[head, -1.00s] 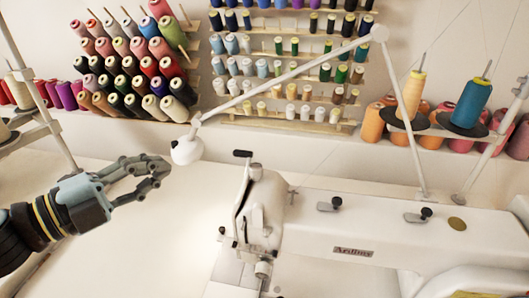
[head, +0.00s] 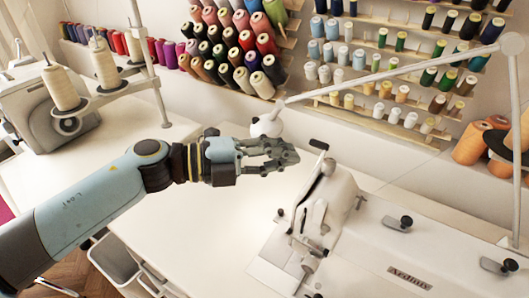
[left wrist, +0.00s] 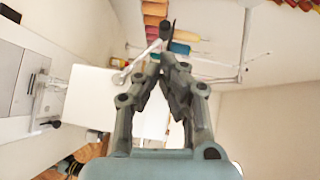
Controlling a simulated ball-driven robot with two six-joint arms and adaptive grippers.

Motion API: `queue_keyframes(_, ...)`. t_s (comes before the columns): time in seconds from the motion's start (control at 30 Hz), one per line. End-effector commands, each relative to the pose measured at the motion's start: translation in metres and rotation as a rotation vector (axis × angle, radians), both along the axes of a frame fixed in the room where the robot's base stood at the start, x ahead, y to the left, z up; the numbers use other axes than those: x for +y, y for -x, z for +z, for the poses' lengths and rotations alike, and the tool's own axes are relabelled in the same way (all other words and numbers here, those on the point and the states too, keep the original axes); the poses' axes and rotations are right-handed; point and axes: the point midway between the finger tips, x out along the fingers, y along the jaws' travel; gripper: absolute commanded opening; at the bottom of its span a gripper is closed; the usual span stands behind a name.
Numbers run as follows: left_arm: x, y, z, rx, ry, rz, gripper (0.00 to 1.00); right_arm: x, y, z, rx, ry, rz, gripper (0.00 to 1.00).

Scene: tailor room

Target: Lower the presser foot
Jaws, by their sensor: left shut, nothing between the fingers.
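The white sewing machine (head: 440,240) stands on the white table at the lower right of the head view. Its head end (head: 325,205), with small levers and knobs, faces left. The presser foot, low under the head end, is too small to make out, so I cannot tell whether it is raised. My left gripper (head: 290,158) is shut and empty, above the table, up and left of the machine head and apart from it. In the left wrist view its fingers (left wrist: 168,62) meet at the tips, and the sewing machine (left wrist: 45,100) shows at the left. My right gripper is not in view.
A lamp head (head: 267,125) on a long white arm (head: 390,73) is close behind my left gripper. Thread racks (head: 400,90) line the wall. Another machine (head: 50,110) with cream cones stands at the left. The white tabletop (head: 220,225) before the machine is clear.

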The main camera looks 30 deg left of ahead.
Motion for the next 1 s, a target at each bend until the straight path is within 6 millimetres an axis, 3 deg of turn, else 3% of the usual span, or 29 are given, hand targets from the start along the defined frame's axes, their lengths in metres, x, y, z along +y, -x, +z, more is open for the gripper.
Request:
queue_keyframes(0.3,-0.028,-0.026,-0.004,0.0,0.0,0.0,0.0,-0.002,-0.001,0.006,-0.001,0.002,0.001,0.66)
queue_keyframes(0.73,-0.031,-0.029,-0.004,0.004,-0.001,0.0,0.0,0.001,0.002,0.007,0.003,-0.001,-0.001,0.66)
queue_keyframes(0.87,-0.031,-0.031,-0.001,0.034,-0.001,0.001,0.0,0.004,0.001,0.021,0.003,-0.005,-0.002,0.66)
queue_keyframes(1.0,-0.031,-0.035,0.001,0.109,-0.004,0.0,0.0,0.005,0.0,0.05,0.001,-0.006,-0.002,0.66)
